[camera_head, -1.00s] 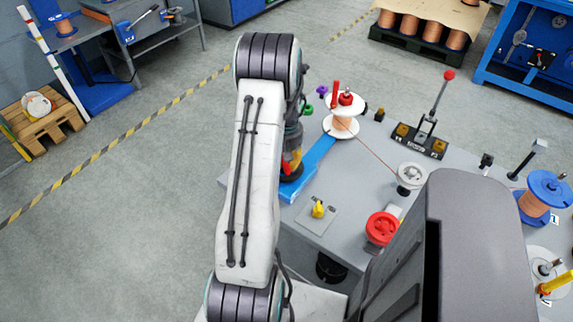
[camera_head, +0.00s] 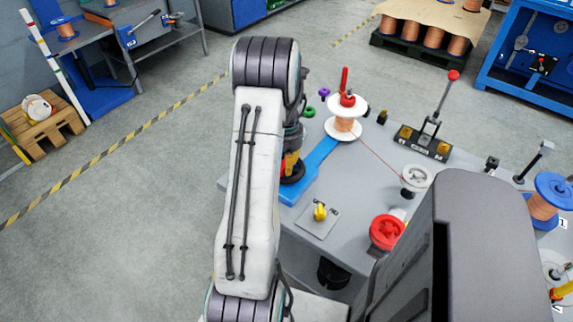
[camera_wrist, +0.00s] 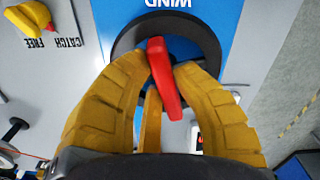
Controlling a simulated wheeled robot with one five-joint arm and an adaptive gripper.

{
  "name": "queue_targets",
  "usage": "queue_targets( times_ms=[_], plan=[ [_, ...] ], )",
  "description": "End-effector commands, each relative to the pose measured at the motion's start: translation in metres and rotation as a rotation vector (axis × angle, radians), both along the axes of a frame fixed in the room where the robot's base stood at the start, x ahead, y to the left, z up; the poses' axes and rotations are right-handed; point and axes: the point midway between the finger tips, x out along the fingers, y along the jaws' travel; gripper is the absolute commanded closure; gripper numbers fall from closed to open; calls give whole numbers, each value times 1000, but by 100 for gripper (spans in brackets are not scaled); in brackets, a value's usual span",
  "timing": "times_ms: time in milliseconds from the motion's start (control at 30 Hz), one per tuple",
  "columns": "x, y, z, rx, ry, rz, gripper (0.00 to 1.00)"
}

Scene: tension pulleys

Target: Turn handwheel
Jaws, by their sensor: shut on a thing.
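The handwheel is a dark round disc (camera_wrist: 208,40) with an upright red grip (camera_wrist: 163,75), on a blue plate (camera_wrist: 230,12) marked WIND. In the wrist view my yellow gripper fingers (camera_wrist: 160,68) close around the red grip, one on each side. In the head view my gripper (camera_head: 291,162) is at the blue plate (camera_head: 318,160) at the table's left side, mostly hidden behind my arm. Only part of the dark disc (camera_head: 292,177) shows there.
A copper spool (camera_head: 343,127) with a red handle stands at the plate's far end; a wire runs from it to a white pulley (camera_head: 416,178). A yellow catch knob (camera_head: 320,212), a red wheel (camera_head: 387,231) and a red-tipped lever (camera_head: 436,103) are nearby. Grey floor lies left.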

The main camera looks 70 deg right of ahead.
Motion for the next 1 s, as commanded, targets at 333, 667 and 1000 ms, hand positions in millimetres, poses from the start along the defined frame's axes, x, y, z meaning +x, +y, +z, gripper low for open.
queue_targets(
  times_ms=[333,667,1000],
  plan=[
    [0,1,-1,4,1,-19,100],
    [0,1,-1,3,1,-18,63],
    [0,0,0,1,0,-17,50]
  ],
)
